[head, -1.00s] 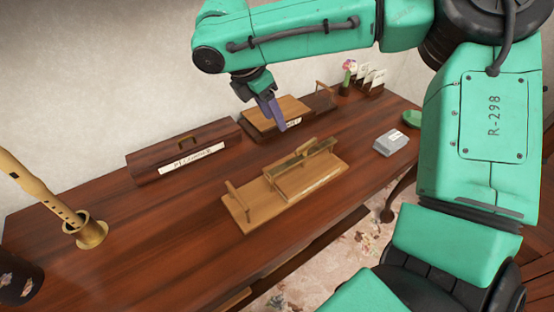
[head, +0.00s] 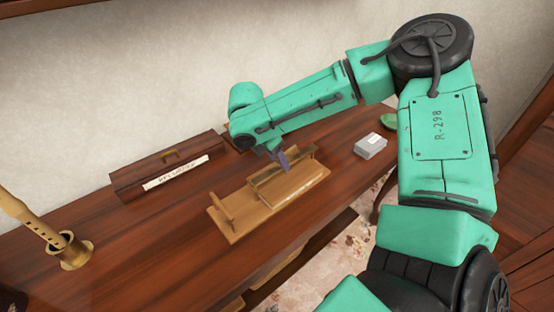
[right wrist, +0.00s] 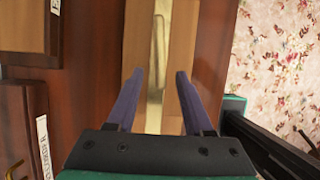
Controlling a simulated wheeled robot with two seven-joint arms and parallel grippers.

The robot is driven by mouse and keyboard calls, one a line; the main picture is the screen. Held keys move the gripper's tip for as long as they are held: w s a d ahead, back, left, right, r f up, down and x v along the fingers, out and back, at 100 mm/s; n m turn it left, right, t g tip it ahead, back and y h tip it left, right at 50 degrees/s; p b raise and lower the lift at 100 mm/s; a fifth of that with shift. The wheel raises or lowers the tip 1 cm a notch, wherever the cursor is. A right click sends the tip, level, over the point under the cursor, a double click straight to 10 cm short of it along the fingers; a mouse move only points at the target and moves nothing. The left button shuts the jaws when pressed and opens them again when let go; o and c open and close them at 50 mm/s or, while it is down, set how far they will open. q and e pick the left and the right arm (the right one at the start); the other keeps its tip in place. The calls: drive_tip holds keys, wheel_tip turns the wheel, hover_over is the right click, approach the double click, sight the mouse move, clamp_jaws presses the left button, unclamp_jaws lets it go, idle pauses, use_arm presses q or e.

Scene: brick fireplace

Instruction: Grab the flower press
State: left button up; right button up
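A light wooden device with a raised bar and an upright piece at its left end, which I take as the flower press (head: 235,217), lies on the dark table. In the right wrist view its board (right wrist: 137,40) runs lengthwise with a brass strip along its middle. My right gripper (head: 284,163) is over the device's far right part. In the right wrist view the gripper (right wrist: 160,74) is open, its two purple fingers apart with the board and strip showing between them. Whether the fingers touch it I cannot tell. My left gripper is not in view.
A dark wooden box (head: 167,165) with a paper label stands behind left. A brass holder (head: 76,253) with a flute-like stick is at the far left. A grey block (head: 370,147) and green dish (head: 389,121) lie to the right.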

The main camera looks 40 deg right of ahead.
clamp_jaws()
drive_tip(key=shift+r, duration=0.1)
idle(1.2)
